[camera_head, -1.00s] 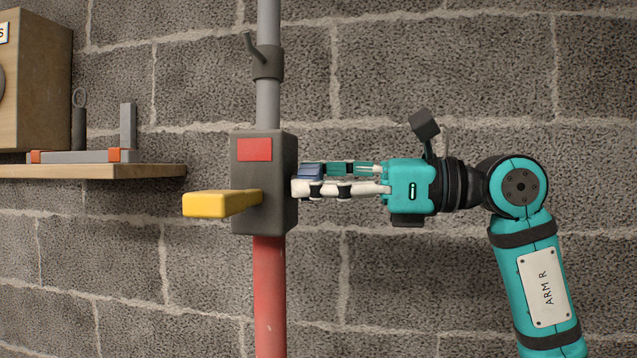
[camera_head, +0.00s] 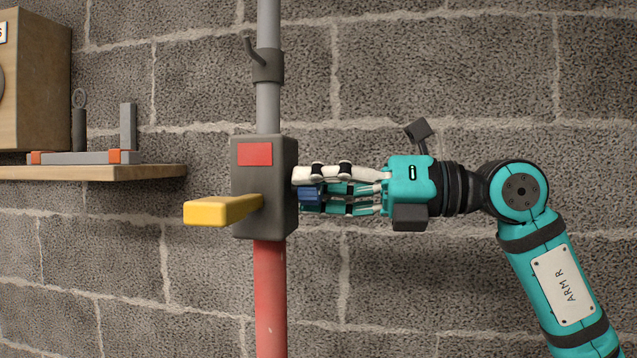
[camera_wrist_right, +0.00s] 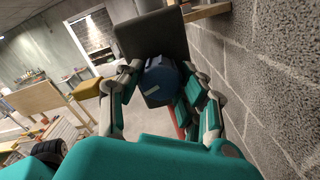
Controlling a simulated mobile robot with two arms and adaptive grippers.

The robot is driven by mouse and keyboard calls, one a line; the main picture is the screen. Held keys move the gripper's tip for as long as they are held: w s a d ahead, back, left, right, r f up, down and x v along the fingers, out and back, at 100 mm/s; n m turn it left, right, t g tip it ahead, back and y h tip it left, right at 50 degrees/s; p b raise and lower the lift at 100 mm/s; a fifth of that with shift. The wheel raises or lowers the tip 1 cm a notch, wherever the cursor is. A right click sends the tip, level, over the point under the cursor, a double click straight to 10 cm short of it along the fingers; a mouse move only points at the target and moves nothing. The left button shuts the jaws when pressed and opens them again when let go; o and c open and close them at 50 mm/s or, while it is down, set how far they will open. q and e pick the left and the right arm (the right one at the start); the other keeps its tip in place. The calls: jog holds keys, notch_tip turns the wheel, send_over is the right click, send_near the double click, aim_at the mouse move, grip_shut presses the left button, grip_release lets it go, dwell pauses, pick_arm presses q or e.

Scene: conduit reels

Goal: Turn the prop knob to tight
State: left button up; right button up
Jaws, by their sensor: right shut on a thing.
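The prop is an upright post, grey tube above and red tube (camera_head: 270,300) below, with a dark grey housing (camera_head: 280,175) between them. The blue prop knob (camera_head: 311,194) is on the housing's right side, partly hidden by my fingers. In the right wrist view the knob (camera_wrist_right: 162,80) shows a pale mark on its face. My right gripper (camera_head: 312,190) is shut on the knob, with fingers on either side of it (camera_wrist_right: 160,85). A yellow handle (camera_head: 222,210) sticks out from the housing's front, and a red patch is above it. My left gripper is not in view.
A wooden shelf (camera_head: 95,172) at the left holds a grey bar tool (camera_head: 85,157) with orange parts and a wooden box (camera_head: 36,80). A grey block wall (camera_head: 450,70) stands behind. The space right of the post is clear except for my arm.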

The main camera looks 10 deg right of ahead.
jog(key=m+p, duration=0.1)
jog(key=m, duration=0.4)
jog(key=shift+r+m, duration=0.15)
jog(key=shift+m, duration=0.15)
jog(key=m+p, duration=0.2)
jog(key=m, duration=0.3)
jog(key=shift+d+m, duration=0.1)
jog(key=shift+m, duration=0.2)
jog(key=m+p, duration=0.3)
jog(key=m, duration=0.1)
jog(key=shift+r, duration=0.1)
jog(key=m+p, duration=0.2)
jog(key=m, duration=0.1)
jog(key=shift+m+p, duration=0.65)
jog(key=shift+m, duration=0.25)
jog(key=shift+f, duration=0.2)
jog(key=o, duration=1.2)
jog(key=shift+c, duration=0.2)
